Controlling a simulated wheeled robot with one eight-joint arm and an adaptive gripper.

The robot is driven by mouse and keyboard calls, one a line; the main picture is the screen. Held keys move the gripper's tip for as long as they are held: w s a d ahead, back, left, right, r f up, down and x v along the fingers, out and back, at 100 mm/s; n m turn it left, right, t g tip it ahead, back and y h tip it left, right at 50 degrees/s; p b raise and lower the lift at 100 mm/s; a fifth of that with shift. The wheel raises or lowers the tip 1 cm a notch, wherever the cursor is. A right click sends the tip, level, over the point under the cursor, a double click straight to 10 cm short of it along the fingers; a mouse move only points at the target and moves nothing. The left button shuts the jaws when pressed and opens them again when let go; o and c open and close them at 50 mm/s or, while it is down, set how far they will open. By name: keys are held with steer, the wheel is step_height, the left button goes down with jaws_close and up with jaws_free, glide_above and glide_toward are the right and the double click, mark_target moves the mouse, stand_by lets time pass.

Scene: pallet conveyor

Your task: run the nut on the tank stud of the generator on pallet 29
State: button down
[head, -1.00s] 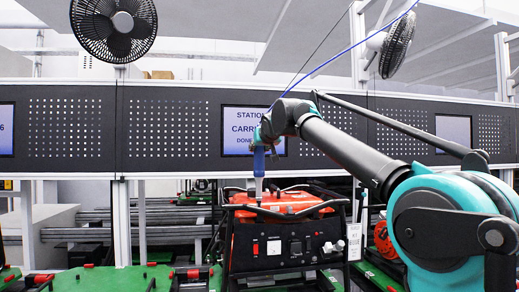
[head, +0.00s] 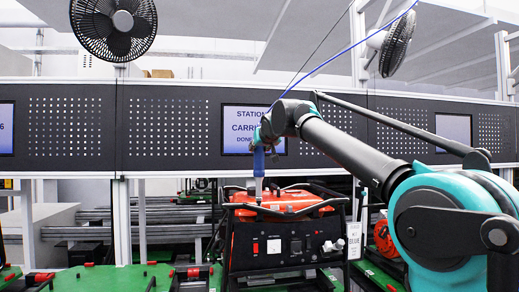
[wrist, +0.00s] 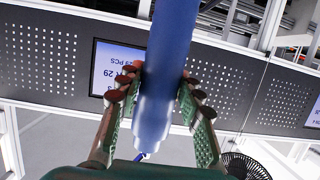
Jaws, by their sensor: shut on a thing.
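My gripper (wrist: 160,80) has its fingers on both sides of a blue cylindrical driver (wrist: 170,45) in the wrist view and is shut on it. In the head view the driver (head: 259,162) hangs nearly upright below my gripper (head: 263,140). Its pale metal lower end reaches the top of the red tank (head: 300,203) of the generator (head: 283,245), near the left part. The generator has a black frame and a dark front panel with sockets and switches. The nut and the stud are too small or hidden at the driver's tip; contact there cannot be told.
A dark perforated panel (head: 180,125) with screens (head: 240,130) runs behind the generator. Metal uprights (head: 121,205) and conveyor rails (head: 95,232) stand behind and left. Green pallet surfaces (head: 120,277) lie beside it. A white tag (head: 354,242) is at the generator's right.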

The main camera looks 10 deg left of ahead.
stand_by(0.5)
step_height(320, 180, up, 8)
steer(key=shift+f, duration=0.1)
stand_by(0.4)
